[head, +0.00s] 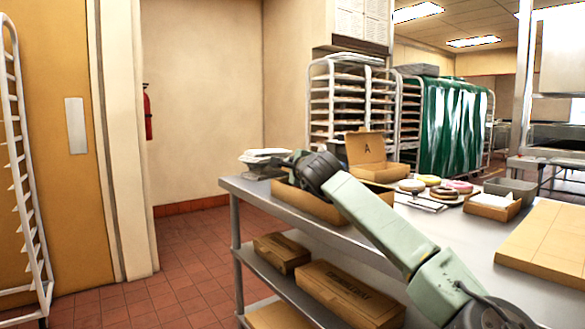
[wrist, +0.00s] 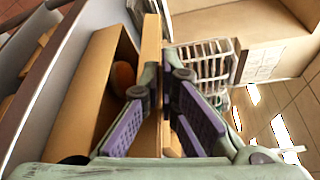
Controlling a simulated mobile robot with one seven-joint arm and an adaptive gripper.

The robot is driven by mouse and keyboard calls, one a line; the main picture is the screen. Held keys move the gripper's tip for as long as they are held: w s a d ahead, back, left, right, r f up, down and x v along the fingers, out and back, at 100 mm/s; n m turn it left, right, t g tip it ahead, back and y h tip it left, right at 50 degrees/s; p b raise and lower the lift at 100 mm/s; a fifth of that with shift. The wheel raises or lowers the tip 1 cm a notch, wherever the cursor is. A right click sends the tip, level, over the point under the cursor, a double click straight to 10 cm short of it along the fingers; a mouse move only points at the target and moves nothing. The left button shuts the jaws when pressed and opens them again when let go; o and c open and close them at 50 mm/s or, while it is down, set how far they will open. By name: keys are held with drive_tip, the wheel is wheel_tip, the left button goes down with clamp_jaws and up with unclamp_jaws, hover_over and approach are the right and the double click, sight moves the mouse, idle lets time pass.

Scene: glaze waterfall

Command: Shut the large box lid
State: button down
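The large box (head: 310,203) is a long tan carton on the left end of the metal table, partly hidden behind my arm in the head view. In the wrist view its open inside (wrist: 92,95) shows on the left, with a round brown item (wrist: 122,78) in it. Its raised lid (wrist: 151,40) shows nearly edge-on, as a narrow tan strip. My gripper (wrist: 162,75) has its fingers close together on either side of this strip and looks shut on it; the exact contact is hard to see. In the head view my gripper (head: 312,168) is above the box.
A smaller open box marked A (head: 366,148) stands behind, near several doughnuts (head: 430,181). A grey tray (head: 510,188) and a flat tan board (head: 548,240) lie to the right. Closed cartons (head: 345,292) fill the lower shelf. Racks (head: 350,100) stand beyond the table.

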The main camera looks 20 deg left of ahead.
drive_tip(key=shift+n+t, duration=0.3)
drive_tip(key=shift+n, duration=0.5)
drive_tip(key=f+b, duration=0.1)
drive_tip(key=b, duration=0.1)
drive_tip(key=f+b, duration=0.4)
drive_tip(key=shift+s+a, duration=0.2)
drive_tip(key=shift+s, duration=0.05)
drive_tip(key=shift+f+b, duration=1.15)
drive_tip(key=shift+b, duration=0.05)
drive_tip(key=c, duration=2.1)
unclamp_jaws()
drive_tip(key=shift+f, duration=0.1)
drive_tip(key=shift+s, duration=0.15)
drive_tip(key=v, duration=1.2)
